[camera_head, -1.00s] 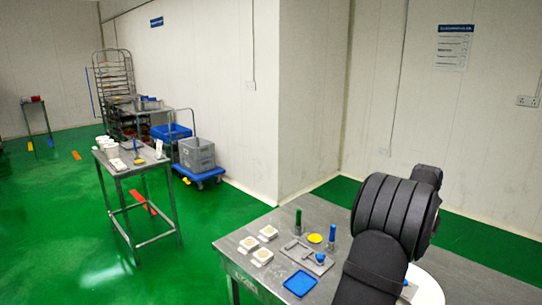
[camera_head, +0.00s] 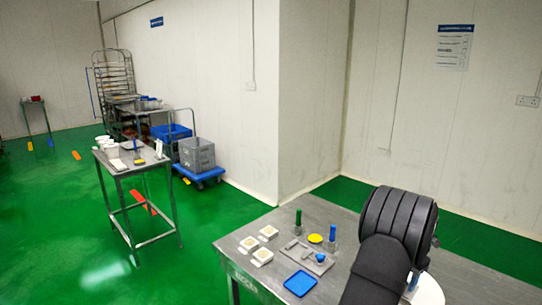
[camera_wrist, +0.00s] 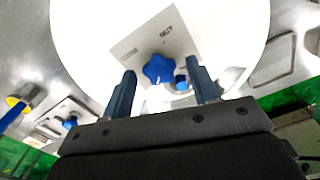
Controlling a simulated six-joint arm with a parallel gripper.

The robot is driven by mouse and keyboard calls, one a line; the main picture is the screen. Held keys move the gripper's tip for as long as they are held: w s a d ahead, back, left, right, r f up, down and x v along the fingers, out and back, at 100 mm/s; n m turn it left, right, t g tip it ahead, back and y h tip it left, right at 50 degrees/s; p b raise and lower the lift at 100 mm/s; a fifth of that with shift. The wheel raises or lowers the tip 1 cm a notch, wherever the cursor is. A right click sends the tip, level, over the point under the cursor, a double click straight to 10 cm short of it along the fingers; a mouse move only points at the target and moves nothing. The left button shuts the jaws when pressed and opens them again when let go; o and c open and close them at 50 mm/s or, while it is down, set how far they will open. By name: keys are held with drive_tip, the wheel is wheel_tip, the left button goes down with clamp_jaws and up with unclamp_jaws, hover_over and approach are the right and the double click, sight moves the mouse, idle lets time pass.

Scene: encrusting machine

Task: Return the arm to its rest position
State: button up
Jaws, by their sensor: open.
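My arm (camera_head: 397,220) shows as a dark ribbed bulk over the right part of the near metal table (camera_head: 345,215) in the head view. It hides my gripper there. In the wrist view my gripper (camera_wrist: 161,67) is open, its two blue-grey fingers apart with nothing held between them. Beyond the fingertips is a white round surface (camera_wrist: 85,30) with a blue star-shaped knob (camera_wrist: 158,68) and a grey label plate (camera_wrist: 165,35). I cannot tell the exact height of the fingers above it.
On the near table are white square pieces (camera_head: 262,255), a blue tray (camera_head: 300,283), a grey tray (camera_head: 300,252), a yellow disc (camera_head: 315,239) and upright green (camera_head: 298,218) and blue (camera_head: 332,232) handles. A wall (camera_head: 460,130) stands behind.

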drive_tip(key=m, duration=0.4)
idle(0.3)
drive_tip(key=o, duration=1)
drive_tip(key=shift+s+r+m+t+h, duration=0.1)
drive_tip(key=shift+s+m+t+h, duration=0.45)
drive_tip(key=shift+m, duration=0.55)
drive_tip(key=s+a+m+t+h, duration=0.1)
drive_tip(key=s+r+m+t+h, duration=0.1)
drive_tip(key=m, duration=0.1)
drive_tip(key=s+a+m+t+h, duration=0.1)
drive_tip(key=m, duration=0.1)
drive_tip(key=shift+s+a+r+t, duration=0.15)
drive_tip(key=shift+a+r+t, duration=0.1)
drive_tip(key=shift+a+r, duration=0.1)
drive_tip(key=s+a+r+m+t+h, duration=0.3)
drive_tip(key=s+a+m+t, duration=0.4)
drive_tip(key=s+a+m, duration=1.1)
drive_tip(key=a+x, duration=0.1)
drive_tip(key=x, duration=0.9)
drive_tip(key=shift+w+f, duration=0.2)
drive_tip(key=shift+w, duration=0.25)
